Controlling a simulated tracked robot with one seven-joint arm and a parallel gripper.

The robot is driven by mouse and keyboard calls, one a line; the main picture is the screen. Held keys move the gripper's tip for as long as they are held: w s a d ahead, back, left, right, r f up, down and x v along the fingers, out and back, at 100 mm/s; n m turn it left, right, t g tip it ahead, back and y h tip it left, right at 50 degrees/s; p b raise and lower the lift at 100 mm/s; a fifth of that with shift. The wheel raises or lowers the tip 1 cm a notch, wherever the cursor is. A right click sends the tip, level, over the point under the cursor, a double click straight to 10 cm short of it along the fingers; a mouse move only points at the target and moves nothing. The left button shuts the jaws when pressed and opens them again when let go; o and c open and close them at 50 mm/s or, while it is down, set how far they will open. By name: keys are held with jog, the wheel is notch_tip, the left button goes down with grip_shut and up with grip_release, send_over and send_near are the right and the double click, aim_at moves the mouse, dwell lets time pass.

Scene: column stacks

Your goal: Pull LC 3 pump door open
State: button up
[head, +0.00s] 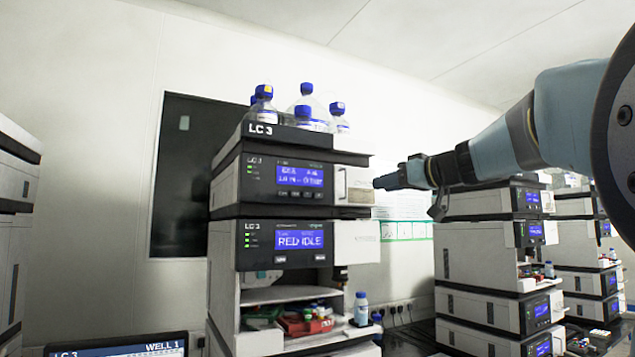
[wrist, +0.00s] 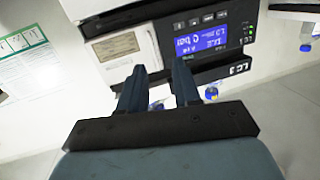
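The LC 3 pump is the top module of the middle stack, with a lit blue display (head: 299,176) that also shows upside down in the wrist view (wrist: 208,42). Its white pump door (head: 356,186) is at the module's right end and looks closed. My gripper (head: 384,183) is just right of the door in the head view. In the wrist view my gripper (wrist: 158,75) is open, with nothing visible between its fingers. Contact with the door cannot be told.
Blue-capped bottles (head: 306,104) stand on top of the stack. A second module (head: 300,242) reading "RED IDLE" sits below, above an open bay with red and green items (head: 305,322). Other stacks (head: 490,260) stand at the right.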

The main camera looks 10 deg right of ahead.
notch_tip(320, 180, up, 2)
jog(key=w+d+r+t, duration=0.1)
send_near(351, 180)
jog(key=w+a, duration=0.1)
jog(key=a, duration=0.1)
jog(key=w+a, duration=0.1)
jog(key=a, duration=0.1)
jog(key=w+a+f, duration=0.1)
jog(key=a, duration=0.1)
jog(key=shift+a, duration=0.3)
jog(key=shift+c, duration=0.4)
grip_shut()
dwell(0.7)
